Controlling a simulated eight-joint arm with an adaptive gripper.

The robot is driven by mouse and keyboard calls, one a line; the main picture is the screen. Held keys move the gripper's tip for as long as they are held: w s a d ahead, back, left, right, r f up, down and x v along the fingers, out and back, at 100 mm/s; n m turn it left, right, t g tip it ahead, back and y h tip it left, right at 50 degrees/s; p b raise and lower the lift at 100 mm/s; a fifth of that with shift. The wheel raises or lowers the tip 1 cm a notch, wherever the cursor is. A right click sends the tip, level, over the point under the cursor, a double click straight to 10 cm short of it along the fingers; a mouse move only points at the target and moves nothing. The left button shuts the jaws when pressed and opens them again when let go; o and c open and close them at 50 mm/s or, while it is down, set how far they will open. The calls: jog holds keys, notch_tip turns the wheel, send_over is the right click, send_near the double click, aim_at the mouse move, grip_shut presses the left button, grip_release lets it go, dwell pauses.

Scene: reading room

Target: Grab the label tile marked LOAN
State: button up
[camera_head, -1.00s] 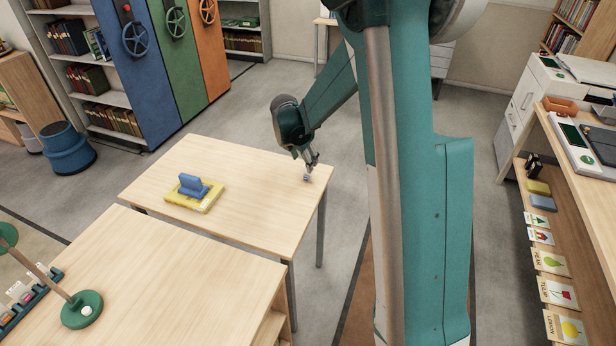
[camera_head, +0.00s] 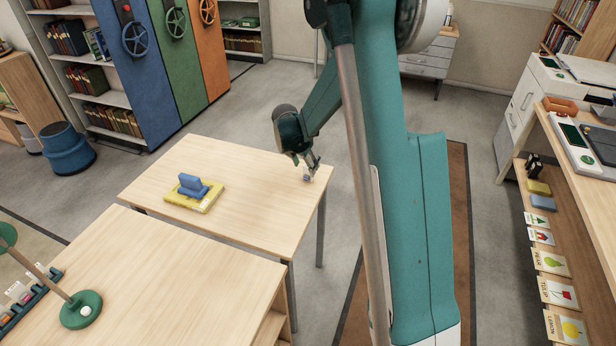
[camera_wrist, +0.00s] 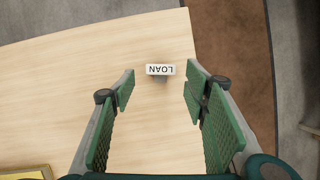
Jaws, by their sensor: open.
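The LOAN label tile (camera_wrist: 160,70) is a small white tile with dark letters that read upside down in the wrist view. It sits on the light wood table near the table's edge, and a short darker part shows below it. In the head view it is a small pale spot (camera_head: 307,177) close under the fingertips. My gripper (camera_wrist: 158,92) is open with green ribbed pads. The tile appears between the two fingers and a little beyond their tips, and nothing is held. In the head view my gripper (camera_head: 312,169) is over the table's right corner.
A nearer table (camera_head: 170,280) carries a green-based stand (camera_head: 82,310). A shelf on the right holds picture cards (camera_head: 557,290).

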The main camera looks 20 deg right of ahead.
aim_at(307, 171)
jog(key=shift+w+d+f, duration=0.1)
jog(key=shift+d+f, duration=0.1)
jog(key=shift+f, duration=0.3)
jog(key=shift+f, duration=0.15)
jog(key=shift+b+x, duration=0.5)
jog(key=shift+x, duration=1.95)
jog(key=c, duration=1)
